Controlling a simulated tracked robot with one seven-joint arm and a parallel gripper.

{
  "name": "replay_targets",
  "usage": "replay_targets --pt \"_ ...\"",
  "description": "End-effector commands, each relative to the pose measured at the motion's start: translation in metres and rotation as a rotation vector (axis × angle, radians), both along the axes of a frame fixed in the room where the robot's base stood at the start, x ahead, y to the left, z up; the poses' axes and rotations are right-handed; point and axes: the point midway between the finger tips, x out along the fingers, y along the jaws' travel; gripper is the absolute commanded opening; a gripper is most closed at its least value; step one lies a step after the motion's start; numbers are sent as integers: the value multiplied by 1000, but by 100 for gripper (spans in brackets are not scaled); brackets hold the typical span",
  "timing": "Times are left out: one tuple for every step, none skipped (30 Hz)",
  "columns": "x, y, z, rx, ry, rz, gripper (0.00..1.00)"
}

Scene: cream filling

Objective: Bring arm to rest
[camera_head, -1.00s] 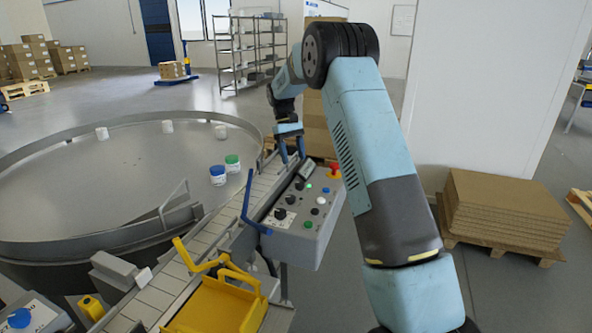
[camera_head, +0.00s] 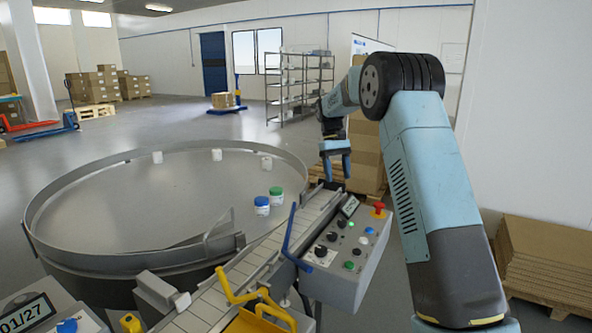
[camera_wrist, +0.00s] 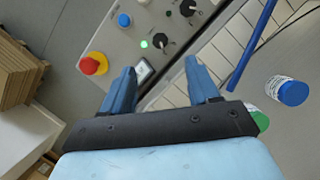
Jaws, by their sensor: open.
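My arm is light blue and grey and arches down from the right side of the head view. My gripper (camera_head: 336,167) hangs above the far end of the control panel (camera_head: 345,250) and the conveyor (camera_head: 240,275). In the wrist view my gripper (camera_wrist: 163,82) shows two blue fingers spread apart with nothing between them. Below it there are the panel's red button (camera_wrist: 94,64) and black knobs. A blue-lidded jar (camera_head: 262,205) and a green-lidded jar (camera_head: 276,196) stand on the round table (camera_head: 130,215). The blue-lidded jar shows at the right in the wrist view (camera_wrist: 291,92).
A blue guide bar (camera_head: 291,235) and a yellow handle (camera_head: 230,287) rise beside the conveyor. Stacked cardboard (camera_head: 548,260) lies at the right. A metal shelf (camera_head: 300,88) stands behind.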

Motion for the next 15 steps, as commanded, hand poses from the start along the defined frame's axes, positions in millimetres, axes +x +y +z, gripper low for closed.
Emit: replay_targets --pt "-9 -2 13 2 -21 -6 60" --pt "-14 -2 19 3 -32 -8 60" --pt "-20 -4 27 5 -47 -13 60" --pt "-25 -4 33 6 -59 -17 60" --pt "-31 -5 38 7 -69 -20 60" --pt "-38 -6 45 9 -84 -25 60" --pt "-43 -7 51 10 -97 -28 60" --pt "-48 -8 56 11 -107 -32 60" --pt "-56 -8 63 13 -122 -36 60" --pt "-61 -9 67 14 -134 -39 60" --pt "-67 -10 72 15 -144 -43 60" --pt "-75 -11 78 16 -159 -47 60" --pt "-80 -12 83 18 -171 -50 60" --pt "-86 -12 87 19 -181 -54 60" --pt "-95 -13 93 21 -196 -59 60"
